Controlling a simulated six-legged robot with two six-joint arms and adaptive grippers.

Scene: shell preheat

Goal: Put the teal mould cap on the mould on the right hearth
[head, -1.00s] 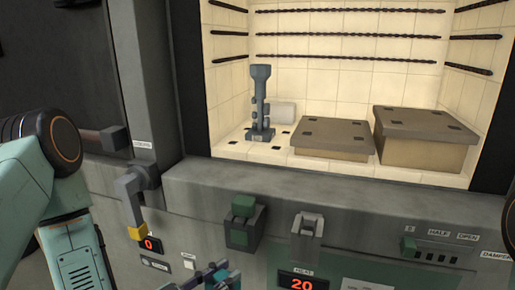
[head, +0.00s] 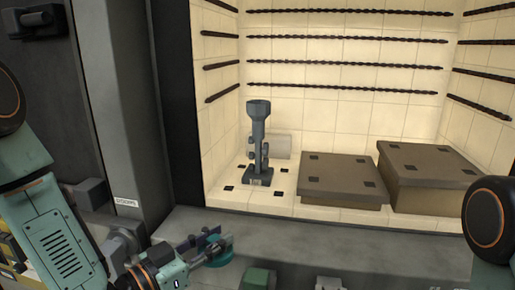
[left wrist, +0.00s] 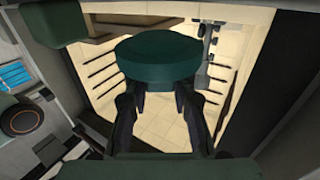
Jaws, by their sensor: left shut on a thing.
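The teal mould cap (head: 221,253) is a round disc between the fingertips of my left gripper (head: 205,247), which is shut on it. It is low in the head view, in front of the kiln's sill and below the opening. In the left wrist view the cap (left wrist: 157,60) fills the upper middle, between both dark fingers (left wrist: 160,100). The grey mould (head: 258,145), a tall stem with a cup-like top, stands upright inside the kiln at the left, apart from the cap. I see no other mould. My right gripper is out of view.
A low brown block (head: 342,180) and a taller one (head: 430,175) sit right of the mould. The kiln has pale tiled walls with dark heating coils. A grey sill (head: 330,240) and a dark left post (head: 175,100) edge the opening.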

